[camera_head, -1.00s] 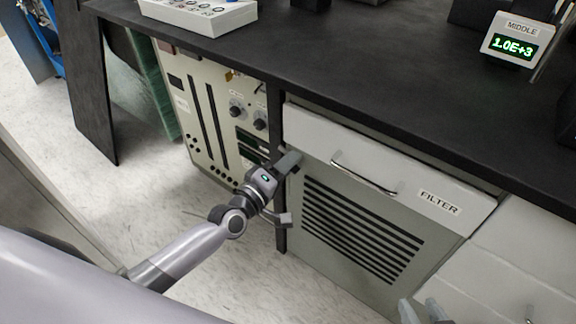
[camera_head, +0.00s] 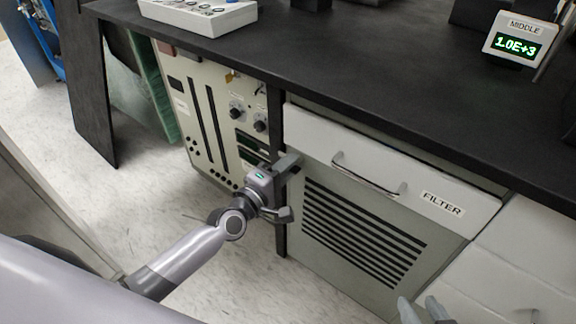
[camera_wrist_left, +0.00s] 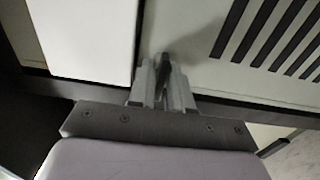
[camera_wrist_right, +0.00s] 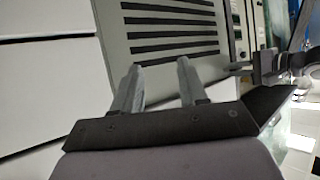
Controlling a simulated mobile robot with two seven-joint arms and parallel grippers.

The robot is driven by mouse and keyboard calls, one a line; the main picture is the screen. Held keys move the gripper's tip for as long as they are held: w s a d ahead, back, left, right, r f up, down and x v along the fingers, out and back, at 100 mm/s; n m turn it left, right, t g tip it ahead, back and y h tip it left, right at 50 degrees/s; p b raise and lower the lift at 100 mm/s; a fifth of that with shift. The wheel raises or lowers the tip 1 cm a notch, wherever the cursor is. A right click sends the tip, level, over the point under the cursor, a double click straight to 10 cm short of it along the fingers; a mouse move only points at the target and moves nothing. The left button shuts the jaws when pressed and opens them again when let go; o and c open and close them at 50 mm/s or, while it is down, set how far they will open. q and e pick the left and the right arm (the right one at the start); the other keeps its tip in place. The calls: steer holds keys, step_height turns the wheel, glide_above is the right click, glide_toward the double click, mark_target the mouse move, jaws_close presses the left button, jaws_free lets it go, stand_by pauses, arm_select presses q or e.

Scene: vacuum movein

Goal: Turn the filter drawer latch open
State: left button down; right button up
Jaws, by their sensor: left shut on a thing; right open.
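The filter drawer (camera_head: 390,165) is a white front with a metal bar handle (camera_head: 368,178) and a FILTER label, under the black bench top. My left gripper (camera_head: 292,162) is at the left end of the cabinet, just below the drawer front. In the left wrist view its fingers are shut on a small dark latch (camera_wrist_left: 165,64) beside the white drawer front (camera_wrist_left: 85,35). The fingers hide much of the latch. My right gripper (camera_wrist_right: 158,75) is open and empty, in front of the vented panel; its fingertips also show at the bottom of the head view (camera_head: 420,308).
The grey panel with dark vent slots (camera_head: 360,235) is below the drawer. A cream instrument rack (camera_head: 215,115) stands left of the cabinet. White drawers (camera_head: 510,265) are to the right. Open floor lies at the left. A display (camera_head: 518,42) stands on the bench top.

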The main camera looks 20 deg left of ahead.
steer(key=shift+f, duration=0.1)
arm_select(q)
steer(key=c, duration=1.2)
jaws_free()
steer(key=shift+c, duration=0.2)
arm_select(e)
steer(key=shift+s+f, duration=0.1)
steer(key=shift+f, duration=0.05)
arm_select(q)
steer(key=shift+s, duration=0.15)
arm_select(e)
steer(key=shift+d, duration=0.1)
arm_select(q)
steer(key=p+v, duration=0.1)
steer(key=v, duration=0.6)
arm_select(e)
steer(key=shift+s+d+f, duration=0.25)
steer(key=shift+d+f, duration=0.05)
steer(key=shift+d, duration=0.05)
